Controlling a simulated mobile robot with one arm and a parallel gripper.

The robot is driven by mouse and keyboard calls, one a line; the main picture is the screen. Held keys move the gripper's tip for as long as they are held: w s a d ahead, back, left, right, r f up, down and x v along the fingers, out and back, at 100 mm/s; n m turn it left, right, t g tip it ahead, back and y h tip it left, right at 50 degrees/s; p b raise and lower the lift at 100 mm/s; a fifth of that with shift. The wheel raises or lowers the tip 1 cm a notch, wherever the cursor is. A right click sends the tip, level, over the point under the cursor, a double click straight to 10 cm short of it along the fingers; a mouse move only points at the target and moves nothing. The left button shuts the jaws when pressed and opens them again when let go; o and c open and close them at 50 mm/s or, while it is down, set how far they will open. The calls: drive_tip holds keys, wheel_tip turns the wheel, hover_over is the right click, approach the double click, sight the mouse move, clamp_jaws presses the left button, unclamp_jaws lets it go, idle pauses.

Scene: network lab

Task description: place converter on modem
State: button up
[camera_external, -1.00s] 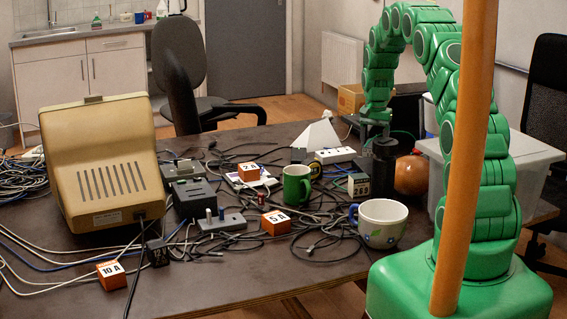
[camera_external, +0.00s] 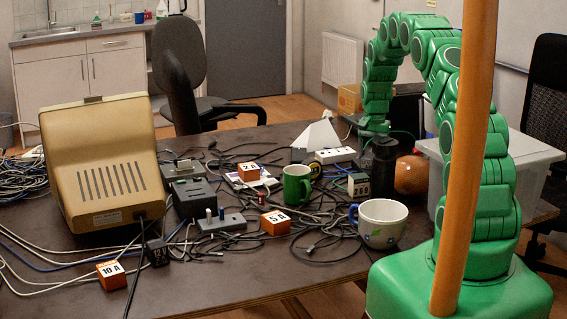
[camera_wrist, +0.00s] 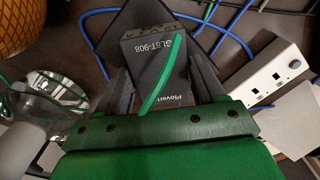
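A green cable (camera_wrist: 163,80) crosses the front of the box. A dark flat surface (camera_wrist: 103,25) shows behind the box; I cannot tell if it is the modem. In the external view my gripper (camera_external: 374,132) is low at the back right of the table, its fingertips partly hidden behind a black cylinder (camera_external: 384,168).
A white socket strip (camera_wrist: 277,72) lies to the right in the wrist view, with blue cables around. A round orange-brown object (camera_wrist: 20,22) and a glass-like object (camera_wrist: 60,92) are at left. A green mug (camera_external: 296,185), a white cup (camera_external: 382,224) and many cables crowd the table.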

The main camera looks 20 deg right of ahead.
drive_tip(key=o, duration=0.3)
drive_tip(key=shift+r, duration=0.1)
wheel_tip(320, 180, up, 11)
drive_tip(key=s+a+r+n, duration=0.2)
drive_tip(key=s+a+r, duration=0.5)
drive_tip(key=s+r, duration=0.3)
drive_tip(key=s+a+r+n, duration=0.1)
drive_tip(key=s+a+r, duration=0.2)
drive_tip(key=s, duration=0.4)
drive_tip(key=s+a+r+n, duration=0.1)
drive_tip(key=s+a+r, duration=0.2)
drive_tip(key=s, duration=0.4)
drive_tip(key=s+a+n+g, duration=0.1)
drive_tip(key=s+a+n, duration=0.1)
drive_tip(key=s, duration=1.2)
drive_tip(key=s+a+n, duration=0.3)
drive_tip(key=s, duration=1.2)
drive_tip(key=shift+a+g, duration=0.4)
drive_tip(key=shift+f, duration=0.1)
